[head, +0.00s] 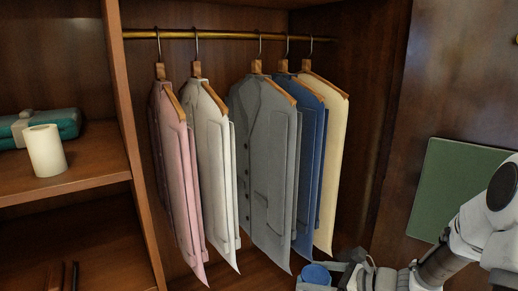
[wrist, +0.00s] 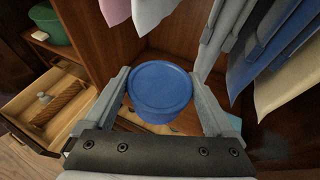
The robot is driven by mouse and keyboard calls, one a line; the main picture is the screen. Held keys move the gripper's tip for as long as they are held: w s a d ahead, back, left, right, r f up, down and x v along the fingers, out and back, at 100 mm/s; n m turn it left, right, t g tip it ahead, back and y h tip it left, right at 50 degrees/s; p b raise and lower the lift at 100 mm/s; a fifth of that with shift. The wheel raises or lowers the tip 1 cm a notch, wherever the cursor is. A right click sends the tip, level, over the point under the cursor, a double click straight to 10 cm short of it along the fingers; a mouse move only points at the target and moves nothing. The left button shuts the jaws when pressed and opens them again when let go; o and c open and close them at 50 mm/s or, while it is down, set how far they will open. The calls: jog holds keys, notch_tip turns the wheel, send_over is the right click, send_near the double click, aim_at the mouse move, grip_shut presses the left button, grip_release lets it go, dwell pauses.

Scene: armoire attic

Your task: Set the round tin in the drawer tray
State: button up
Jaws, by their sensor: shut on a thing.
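The round tin (wrist: 161,88) is blue with a flat round lid. My gripper (wrist: 160,95) is shut on it, with one finger on each side, and holds it roughly upright. In the head view the blue tin (head: 315,273) shows at the bottom, below the hanging clothes, partly hidden by my gripper (head: 322,280). An open wooden drawer (wrist: 22,98) is at the left of the wrist view, to the left of the tin. The drawer has pale inner dividers like a tray, with a brown patterned long object (wrist: 57,103) in it. Part of the drawer is hidden by my gripper.
A green container (wrist: 50,24) stands above the drawer.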

aim_at(315, 276)
jog(key=shift+r+p, duration=3.3)
jog(key=shift+p, duration=1.2)
jog(key=shift+a, duration=0.1)
jog(key=shift+w+a+r+m+t+h, duration=0.3)
jog(key=shift+m+t+h, duration=0.2)
jog(key=shift+m, duration=0.2)
jog(key=shift+a+m+t+h, duration=0.1)
jog(key=shift+m+t+h, duration=0.9)
jog(key=shift+m, duration=0.2)
jog(key=shift+s+d+f+m+t+h, duration=0.4)
jog(key=shift+m+h, duration=0.2)
jog(key=shift+h, duration=0.2)
jog(key=shift+w, duration=0.1)
jog(key=shift+s, duration=0.25)
